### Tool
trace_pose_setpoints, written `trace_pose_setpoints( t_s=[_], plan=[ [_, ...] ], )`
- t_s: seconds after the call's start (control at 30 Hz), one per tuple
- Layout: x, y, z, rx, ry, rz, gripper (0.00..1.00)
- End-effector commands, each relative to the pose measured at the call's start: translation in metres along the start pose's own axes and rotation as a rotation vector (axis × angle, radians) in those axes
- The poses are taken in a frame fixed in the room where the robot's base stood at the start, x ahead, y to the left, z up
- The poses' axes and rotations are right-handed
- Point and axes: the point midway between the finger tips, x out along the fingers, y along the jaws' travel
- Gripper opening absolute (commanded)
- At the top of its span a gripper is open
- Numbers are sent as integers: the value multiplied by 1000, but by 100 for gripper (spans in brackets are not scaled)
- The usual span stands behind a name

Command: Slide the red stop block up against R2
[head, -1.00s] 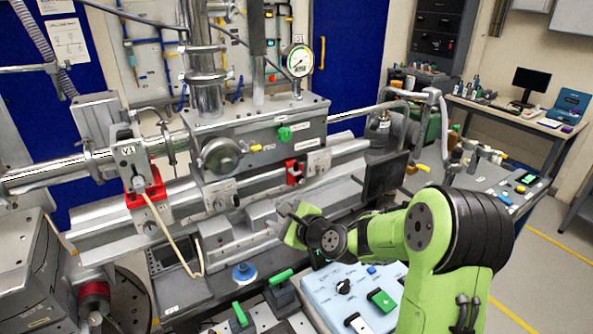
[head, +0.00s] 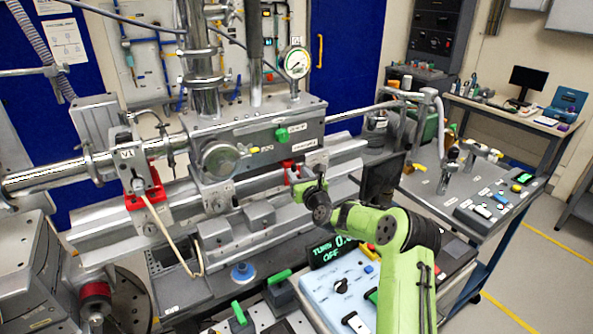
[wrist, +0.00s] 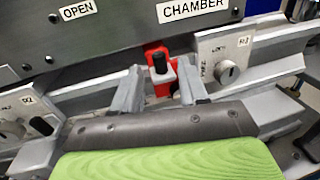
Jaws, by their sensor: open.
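The red stop block (wrist: 152,50), with a black knob and a pale front part, sits on the rail below the CHAMBER label. In the head view the red stop block (head: 289,170) is partly hidden by my gripper (head: 312,187). In the wrist view my gripper (wrist: 160,80) is open, with one grey finger on each side of the block's front; I cannot tell whether they touch it. A plate with a knob (wrist: 223,62) stands to the block's right, and another plate (wrist: 18,115) to its left. The left label looks like R2, but both labels are small and blurred.
The grey chamber box (head: 255,140) overhangs the rail just behind the block. The rail (head: 185,212) continues left to a red clamp (head: 147,190) with a hanging cable. A control box (head: 340,290) with a display stands in front, below my arm.

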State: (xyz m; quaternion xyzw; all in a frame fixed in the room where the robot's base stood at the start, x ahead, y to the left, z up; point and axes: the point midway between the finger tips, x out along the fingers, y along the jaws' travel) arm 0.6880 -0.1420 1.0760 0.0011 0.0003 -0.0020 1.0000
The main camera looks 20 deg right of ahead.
Motion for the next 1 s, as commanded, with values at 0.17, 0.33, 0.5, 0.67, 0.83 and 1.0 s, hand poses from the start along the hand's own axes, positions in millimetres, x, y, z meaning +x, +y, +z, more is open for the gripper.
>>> trace_pose_setpoints(
  t_s=[0.17,0.33,0.5,0.67,0.83,1.0],
  plan=[
    [19,0,0,-1,-1,1,43],
    [23,0,0,-2,0,0,43],
    [23,0,0,-2,0,0,39],
    [22,0,0,-2,0,0,14],
    [22,0,0,-2,0,0,0],
    [22,0,0,-2,-1,0,0]
  ],
)
